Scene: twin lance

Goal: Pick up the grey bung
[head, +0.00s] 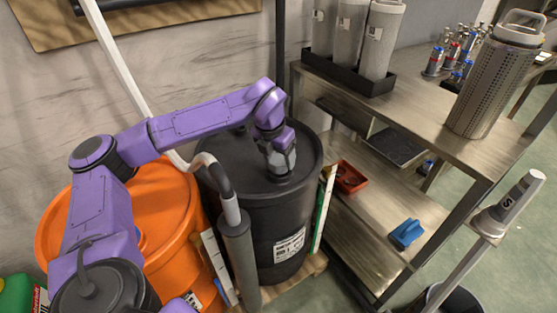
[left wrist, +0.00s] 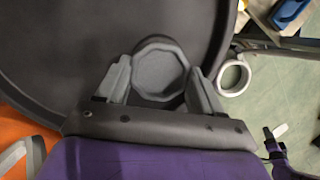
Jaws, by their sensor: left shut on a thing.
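The grey bung (left wrist: 160,74) is an eight-sided cap with a recessed face, on the top of the black drum (head: 264,225) in the left wrist view. My left gripper (head: 279,166) reaches down onto the drum's lid. Its two grey fingers (left wrist: 160,88) stand on either side of the bung and are shut on it. In the head view the gripper hides most of the bung. Whether the bung is clear of the lid cannot be told. A small purple and black part (left wrist: 276,148) at the lower right of the left wrist view may be my right arm; its jaws are unclear.
An orange drum (head: 160,205) stands left of the black one. A grey tube (head: 240,262) with a white hose stands in front. To the right, a shelf unit (head: 420,110) carries grey cylinders (head: 352,30), a perforated steel flask (head: 492,85), a red tray (head: 350,178) and a blue item (head: 406,233).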

